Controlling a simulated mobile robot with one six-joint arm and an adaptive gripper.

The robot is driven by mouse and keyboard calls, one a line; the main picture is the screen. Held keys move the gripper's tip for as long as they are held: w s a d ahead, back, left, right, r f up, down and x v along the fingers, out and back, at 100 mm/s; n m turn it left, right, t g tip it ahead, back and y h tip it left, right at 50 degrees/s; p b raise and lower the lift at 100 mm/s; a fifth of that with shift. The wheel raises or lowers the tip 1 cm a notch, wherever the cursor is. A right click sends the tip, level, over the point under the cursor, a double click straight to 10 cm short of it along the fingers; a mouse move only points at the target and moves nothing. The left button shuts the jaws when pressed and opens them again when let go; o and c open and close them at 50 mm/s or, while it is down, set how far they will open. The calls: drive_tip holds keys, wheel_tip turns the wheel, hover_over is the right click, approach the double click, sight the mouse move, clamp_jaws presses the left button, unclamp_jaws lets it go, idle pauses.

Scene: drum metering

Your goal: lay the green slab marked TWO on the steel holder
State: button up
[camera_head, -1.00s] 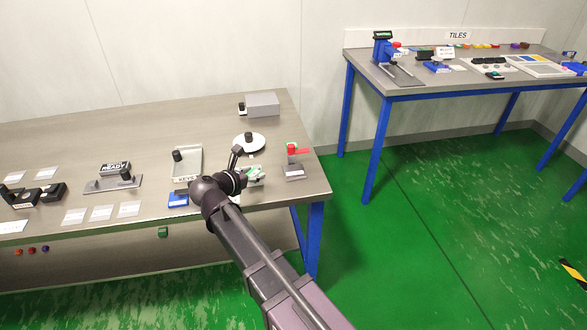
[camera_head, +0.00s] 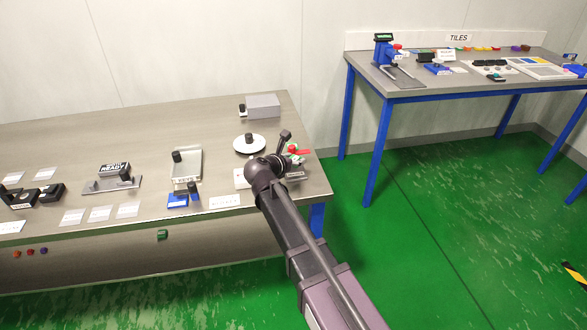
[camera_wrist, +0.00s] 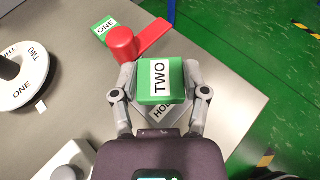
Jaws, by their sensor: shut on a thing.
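The green slab marked TWO (camera_wrist: 158,80) is held between the two fingers of my gripper (camera_wrist: 160,88) in the wrist view, its label facing up. Below it is a steel holder (camera_wrist: 160,113) with a partly hidden label starting HOL. The slab is over the holder; I cannot tell whether they touch. A red handle (camera_wrist: 124,45) stands just beyond the slab, beside my left finger. In the head view my gripper (camera_head: 287,152) is at the right end of the near bench, and the holder (camera_head: 296,176) is largely hidden behind my arm.
A green slab marked ONE (camera_wrist: 103,27) lies beyond the red handle. A white dial (camera_head: 250,144) with a black knob is left of my gripper. A grey box (camera_head: 263,105) stands behind. The bench edge is close on the right, with green floor beyond.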

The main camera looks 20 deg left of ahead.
sight(294, 174)
idle(0.3)
drive_tip(key=shift+f+b, duration=1.8)
drive_tip(key=shift+f, duration=0.15)
drive_tip(key=o, duration=0.9)
drive_tip(key=shift+o, duration=0.2)
drive_tip(key=shift+r, duration=0.2)
drive_tip(key=shift+s+r, duration=0.15)
drive_tip(key=shift+s, duration=0.05)
drive_tip(key=p+v, duration=0.4)
drive_tip(key=v, duration=0.7)
drive_tip(key=shift+s+a+r+p, duration=0.1)
drive_tip(key=shift+s+p, duration=0.15)
drive_tip(key=shift+p, duration=0.1)
